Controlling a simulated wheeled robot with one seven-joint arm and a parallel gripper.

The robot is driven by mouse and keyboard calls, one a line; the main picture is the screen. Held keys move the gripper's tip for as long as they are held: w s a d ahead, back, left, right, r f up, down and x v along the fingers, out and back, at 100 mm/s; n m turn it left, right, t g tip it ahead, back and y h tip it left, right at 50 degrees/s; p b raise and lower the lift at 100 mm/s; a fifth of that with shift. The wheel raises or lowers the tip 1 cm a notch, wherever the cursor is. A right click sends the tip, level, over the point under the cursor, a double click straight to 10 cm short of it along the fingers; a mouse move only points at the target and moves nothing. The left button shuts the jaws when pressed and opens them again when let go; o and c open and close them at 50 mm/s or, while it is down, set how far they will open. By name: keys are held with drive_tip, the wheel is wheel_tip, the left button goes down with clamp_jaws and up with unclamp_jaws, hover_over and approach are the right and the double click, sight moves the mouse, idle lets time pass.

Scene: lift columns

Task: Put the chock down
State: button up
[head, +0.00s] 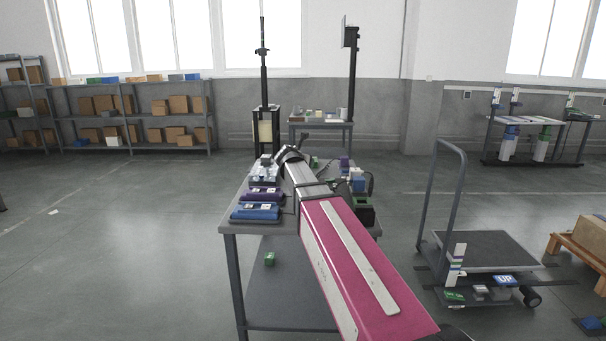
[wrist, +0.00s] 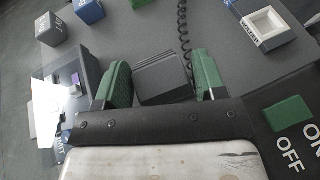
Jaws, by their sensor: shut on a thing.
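The chock (wrist: 163,77) is a dark grey block with a ridged top, seen in the wrist view between the two green-padded fingers of my gripper (wrist: 163,84). The fingers are shut on it, one at each side. Below it lies the grey table top (wrist: 218,48); whether the chock touches that surface cannot be told. In the head view my arm reaches over the far part of the grey table (head: 234,223), and the chock cannot be made out there.
A coiled black cable (wrist: 184,30) runs just beyond the chock. A green button (wrist: 288,113) with ON/OFF lettering is at right.

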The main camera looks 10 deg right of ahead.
drive_tip(key=shift+w+d+f, duration=0.1)
drive_tip(key=shift+w+f, duration=0.25)
drive_tip(key=shift+w, duration=0.3)
drive_tip(key=shift+f, duration=2)
drive_tip(key=shift+f, duration=0.1)
drive_tip(key=o, duration=1.3)
drive_tip(key=shift+o, duration=0.2)
